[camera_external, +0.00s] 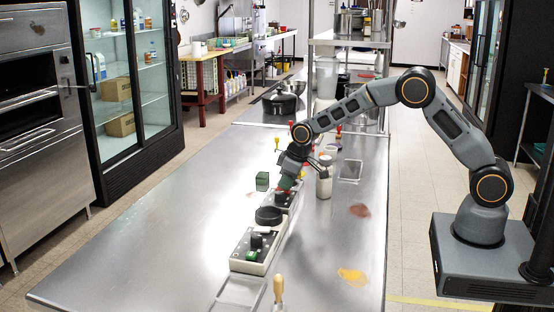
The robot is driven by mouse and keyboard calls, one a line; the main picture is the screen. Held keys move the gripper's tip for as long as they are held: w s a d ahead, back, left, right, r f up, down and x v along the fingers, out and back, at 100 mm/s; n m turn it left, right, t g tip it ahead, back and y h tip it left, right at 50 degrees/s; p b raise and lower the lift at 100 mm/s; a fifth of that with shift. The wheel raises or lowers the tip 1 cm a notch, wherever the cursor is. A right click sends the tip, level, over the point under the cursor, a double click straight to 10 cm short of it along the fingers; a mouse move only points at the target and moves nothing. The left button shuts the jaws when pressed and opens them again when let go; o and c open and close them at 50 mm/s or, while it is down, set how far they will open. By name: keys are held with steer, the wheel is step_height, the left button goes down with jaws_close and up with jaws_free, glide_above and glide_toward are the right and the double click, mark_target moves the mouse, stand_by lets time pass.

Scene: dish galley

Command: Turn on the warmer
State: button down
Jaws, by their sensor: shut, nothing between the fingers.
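Two low pale units with dark tops stand in line on the steel table. The nearer unit (242,266) carries a dark upright knob or switch (257,240) and a green part (251,255). The farther unit (291,206) has a red part near its dark top. A round black plate or pan (268,215) sits between them. I cannot tell for certain which of these is the warmer. My gripper (284,187) points down at the farther unit, very close above it or touching. Its fingers are small and partly blended with the unit; it appears shut and empty.
A green block (262,181) stands left of my gripper. A pale jar (324,184) stands close on its right, with several coloured-handled items behind. A wooden-handled tool (278,289) is at the front. The steel table (150,250) is clear on the left.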

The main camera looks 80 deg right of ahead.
steer(key=b+v, duration=0.1)
steer(key=v, duration=1.2)
steer(key=shift+w+r, duration=0.25)
steer(key=shift+r, duration=0.2)
steer(key=shift+w, duration=0.1)
steer(key=shift+w+d+r+b, duration=0.1)
steer(key=shift+w+r+b, duration=0.25)
steer(key=shift+w+b, duration=0.15)
steer(key=p+x, duration=0.2)
steer(key=x, duration=1)
steer(key=shift+f+p, duration=0.1)
steer(key=shift+p, duration=0.3)
steer(key=shift+x, duration=0.8)
steer(key=shift+s+f, duration=0.15)
steer(key=shift+f, duration=0.05)
